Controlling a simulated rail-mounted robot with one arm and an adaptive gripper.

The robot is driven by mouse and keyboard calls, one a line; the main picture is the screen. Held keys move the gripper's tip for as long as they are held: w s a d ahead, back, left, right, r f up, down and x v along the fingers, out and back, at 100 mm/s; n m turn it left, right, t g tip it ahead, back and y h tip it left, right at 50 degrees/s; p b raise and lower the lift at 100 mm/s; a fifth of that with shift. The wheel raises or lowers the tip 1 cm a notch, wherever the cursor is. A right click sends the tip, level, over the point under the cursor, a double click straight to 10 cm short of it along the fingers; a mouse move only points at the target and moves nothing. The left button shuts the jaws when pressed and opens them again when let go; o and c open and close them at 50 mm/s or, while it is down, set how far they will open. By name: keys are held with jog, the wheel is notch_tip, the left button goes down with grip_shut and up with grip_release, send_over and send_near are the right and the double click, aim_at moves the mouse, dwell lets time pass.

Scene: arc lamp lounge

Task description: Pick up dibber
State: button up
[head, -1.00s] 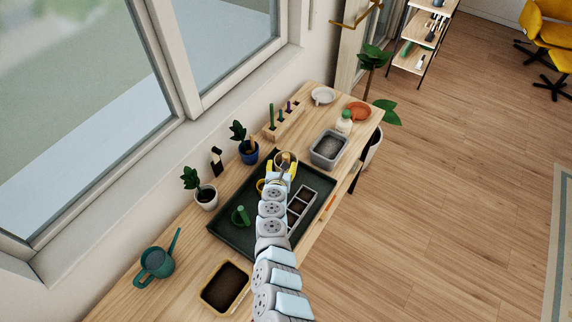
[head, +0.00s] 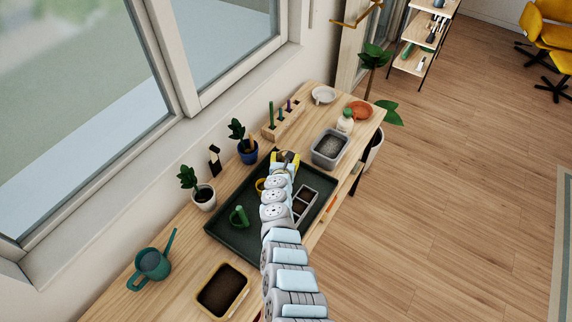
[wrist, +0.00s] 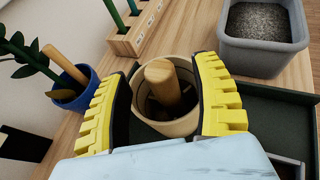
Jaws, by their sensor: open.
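In the wrist view a wooden handle with a rounded top (wrist: 162,84), which looks like the dibber, stands in a tan pot (wrist: 184,125). Its lower part is hidden inside the pot. My gripper (wrist: 166,72) is open, with one yellow ridged finger on each side of the pot and handle; I cannot tell whether they touch the pot. In the head view my gripper (head: 284,163) is over the far part of the dark green tray (head: 225,231), and my arm hides much around it.
A blue pot (wrist: 78,95) with a plant and another wooden handle stands left of the gripper. A wooden rack (wrist: 136,36) is behind and a grey soil tub (wrist: 262,52) at right. A green watering can (head: 152,264) and a soil tray (head: 222,290) are nearer.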

jog(key=shift+w+f+b, duration=0.5)
jog(key=shift+w+b, duration=0.05)
jog(key=shift+w+d+r, duration=0.1)
jog(key=shift+w, duration=0.3)
grip_shut()
